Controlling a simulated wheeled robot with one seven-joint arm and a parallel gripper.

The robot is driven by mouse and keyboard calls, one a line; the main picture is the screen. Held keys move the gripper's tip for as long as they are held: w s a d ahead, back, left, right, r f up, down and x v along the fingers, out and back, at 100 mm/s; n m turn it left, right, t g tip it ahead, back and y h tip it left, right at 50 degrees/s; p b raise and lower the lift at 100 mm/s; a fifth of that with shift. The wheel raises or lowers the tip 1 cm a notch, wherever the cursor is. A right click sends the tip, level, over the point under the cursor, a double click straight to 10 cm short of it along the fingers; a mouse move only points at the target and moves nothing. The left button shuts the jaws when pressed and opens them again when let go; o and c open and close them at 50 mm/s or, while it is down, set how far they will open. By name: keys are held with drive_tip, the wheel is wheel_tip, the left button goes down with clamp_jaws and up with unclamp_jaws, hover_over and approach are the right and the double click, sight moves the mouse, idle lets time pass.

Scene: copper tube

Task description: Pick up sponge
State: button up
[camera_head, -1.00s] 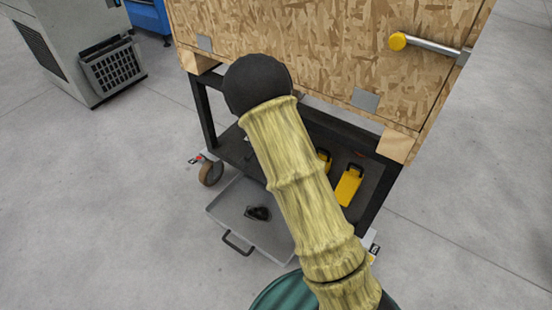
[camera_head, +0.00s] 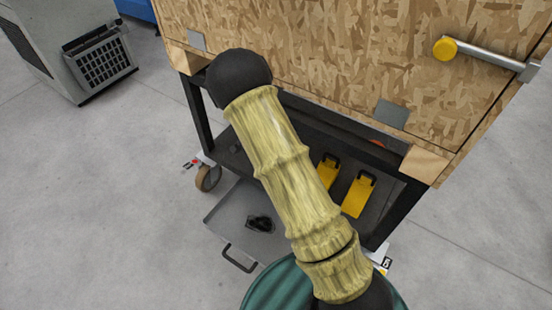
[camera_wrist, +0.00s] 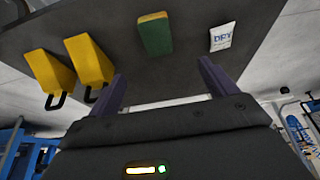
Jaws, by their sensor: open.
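The sponge (camera_wrist: 155,34), green with a yellow edge, lies on the dark shelf (camera_wrist: 188,42) at the top of the wrist view. My gripper (camera_wrist: 164,78) is open and empty, its two dark fingers reaching toward the shelf. The sponge is beyond the fingertips, between their lines and apart from both. In the head view I cannot see the sponge or the gripper; my own arm covers part of the shelf.
Two yellow tools with black handles (camera_wrist: 50,70) lie left of the sponge. A white packet marked DRY (camera_wrist: 222,37) lies right of it. In the head view, a wooden box (camera_head: 330,60) stands above the shelf, and a grey tray (camera_head: 226,215) is low in front.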

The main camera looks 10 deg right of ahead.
drive_tip(key=b+x, duration=0.2)
drive_tip(key=x, duration=0.2)
drive_tip(key=b+x, duration=0.2)
drive_tip(key=x, duration=0.2)
drive_tip(key=b+x, duration=0.2)
drive_tip(key=x, duration=0.2)
drive_tip(key=shift+s+d, duration=0.1)
drive_tip(key=shift+s, duration=0.25)
drive_tip(key=shift+f, duration=0.1)
drive_tip(key=b+x, duration=0.4)
drive_tip(key=shift+f, duration=0.2)
drive_tip(key=shift+w+d+f, duration=0.2)
drive_tip(key=shift+d+f, duration=0.05)
drive_tip(key=shift+f, duration=0.1)
drive_tip(key=shift+r, duration=0.1)
drive_tip(key=shift+d, duration=0.15)
drive_tip(key=c, duration=1.1)
